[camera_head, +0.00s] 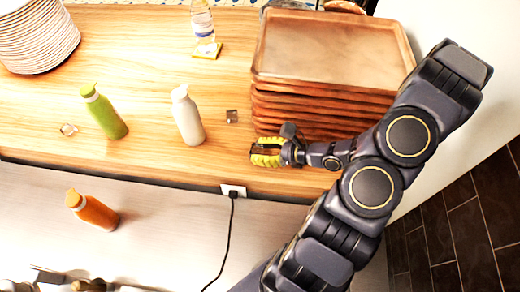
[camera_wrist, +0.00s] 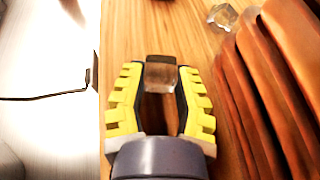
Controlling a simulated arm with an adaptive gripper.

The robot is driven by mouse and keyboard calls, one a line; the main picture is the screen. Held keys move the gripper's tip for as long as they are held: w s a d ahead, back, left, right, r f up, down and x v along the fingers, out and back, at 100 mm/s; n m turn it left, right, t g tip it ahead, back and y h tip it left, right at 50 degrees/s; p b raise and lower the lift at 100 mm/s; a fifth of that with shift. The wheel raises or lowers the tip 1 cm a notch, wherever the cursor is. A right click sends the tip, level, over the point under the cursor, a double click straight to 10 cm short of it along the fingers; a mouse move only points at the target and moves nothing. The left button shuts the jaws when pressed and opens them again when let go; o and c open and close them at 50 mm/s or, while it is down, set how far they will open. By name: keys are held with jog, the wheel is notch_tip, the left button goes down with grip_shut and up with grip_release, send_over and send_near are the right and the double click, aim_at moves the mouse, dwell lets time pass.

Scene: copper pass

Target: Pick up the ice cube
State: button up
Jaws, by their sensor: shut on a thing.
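My gripper (camera_head: 266,152) is low over the wooden counter, beside the front left corner of the tray stack. In the wrist view my gripper (camera_wrist: 160,78) has its yellow-padded fingers on either side of a small translucent block, which looks like an ice cube (camera_wrist: 161,76), held between the fingertips. Its top edge looks dark. I cannot tell whether it touches the counter. A second clear cube (camera_wrist: 222,16) lies on the counter ahead and to the right in the wrist view. In the head view this loose cube (camera_head: 232,116) sits between the white bottle and the trays.
A stack of brown trays (camera_head: 330,50) stands close by my gripper. A white bottle (camera_head: 188,116), a green bottle (camera_head: 104,113) and a small clear item (camera_head: 68,129) stand to the left. Plates (camera_head: 38,35) are at far left. An orange bottle (camera_head: 92,210) is on the lower surface.

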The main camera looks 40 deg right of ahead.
notch_tip(320, 180, up, 18)
notch_tip(320, 180, up, 5)
send_over(261, 149)
jog(key=w+a+n+g+y, duration=0.45)
jog(key=w+a, duration=0.25)
jog(key=w, duration=0.4)
jog(key=w+a+n+g+y, duration=0.15)
jog(key=w+a, duration=0.25)
jog(key=a, duration=0.4)
jog(key=w+a+n+g, duration=0.3)
jog(key=w+a, duration=0.2)
jog(key=a, duration=0.3)
jog(key=s+a+n+g, duration=0.3)
jog(key=a+n+g, duration=0.1)
jog(key=a, duration=1.2)
jog(key=s+a+n+g, duration=0.3)
jog(key=s+a+g, duration=0.1)
jog(key=a, duration=1.3)
jog(key=shift+t+h, duration=0.4)
jog(key=f, duration=3.3)
jog(key=shift+w+d+f, duration=0.1)
jog(key=shift+w+d, duration=0.2)
jog(key=shift+d, duration=0.1)
